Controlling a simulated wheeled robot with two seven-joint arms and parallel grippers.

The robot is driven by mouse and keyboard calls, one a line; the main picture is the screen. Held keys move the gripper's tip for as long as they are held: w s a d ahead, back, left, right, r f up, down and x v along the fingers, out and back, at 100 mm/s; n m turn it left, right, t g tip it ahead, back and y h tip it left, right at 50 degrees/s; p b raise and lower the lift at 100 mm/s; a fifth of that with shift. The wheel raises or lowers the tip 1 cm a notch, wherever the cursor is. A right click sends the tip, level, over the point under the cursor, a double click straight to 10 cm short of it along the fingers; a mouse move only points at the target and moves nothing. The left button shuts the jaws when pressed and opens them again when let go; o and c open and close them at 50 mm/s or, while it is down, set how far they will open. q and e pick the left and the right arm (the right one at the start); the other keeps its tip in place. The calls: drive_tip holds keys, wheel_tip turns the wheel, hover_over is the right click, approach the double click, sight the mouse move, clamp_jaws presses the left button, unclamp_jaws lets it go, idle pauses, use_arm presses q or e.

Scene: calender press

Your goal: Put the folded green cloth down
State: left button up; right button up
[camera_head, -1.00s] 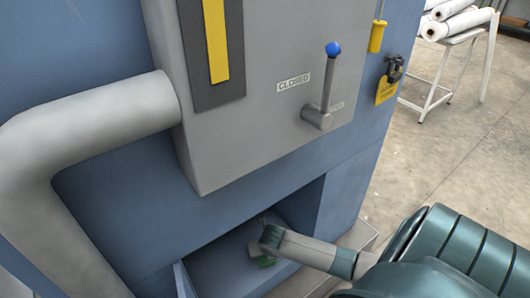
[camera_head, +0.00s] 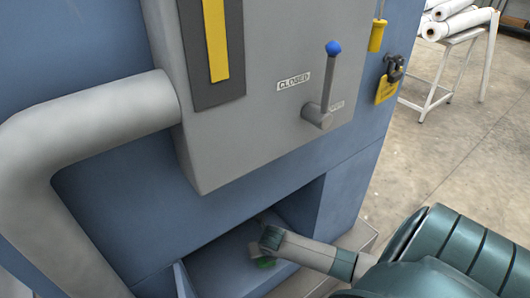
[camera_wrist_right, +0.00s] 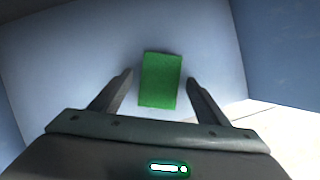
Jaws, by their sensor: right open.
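The folded green cloth (camera_wrist_right: 160,80) is a small flat rectangle lying on the blue-grey floor of the recess in the machine. In the head view only a sliver of the cloth (camera_head: 265,263) shows under my right gripper (camera_head: 267,246). In the right wrist view my right gripper (camera_wrist_right: 160,82) is open, with one finger on each side of the cloth and a gap to both. I cannot tell how far the fingertips are above the floor. My left gripper is not in view.
The recess (camera_head: 225,265) has blue walls and a grey box overhanging it. A lever with a blue knob (camera_head: 333,48), a yellow tag (camera_head: 386,90) and a thick grey pipe (camera_head: 90,125) are on the machine. White rolls (camera_head: 455,22) lie on a stand at the back right.

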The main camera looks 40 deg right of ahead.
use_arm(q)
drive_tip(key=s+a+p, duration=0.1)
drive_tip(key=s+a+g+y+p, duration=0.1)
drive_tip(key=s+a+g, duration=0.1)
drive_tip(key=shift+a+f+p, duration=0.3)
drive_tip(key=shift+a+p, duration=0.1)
use_arm(e)
drive_tip(key=v, duration=1.1)
drive_tip(key=shift+s+r, duration=0.15)
drive_tip(key=shift+r, duration=0.15)
drive_tip(key=s+a+m+y, duration=0.1)
drive_tip(key=s+a+m, duration=0.7)
drive_tip(key=m, duration=0.6)
drive_tip(key=s+a+r+m+y, duration=0.1)
drive_tip(key=s+a+m+y, duration=0.1)
drive_tip(key=s+a+m, duration=0.6)
drive_tip(key=shift+s+a+r+m, duration=0.35)
drive_tip(key=shift+a+m, duration=1.35)
drive_tip(key=shift+m, duration=1.3)
drive_tip(key=shift+f, duration=0.1)
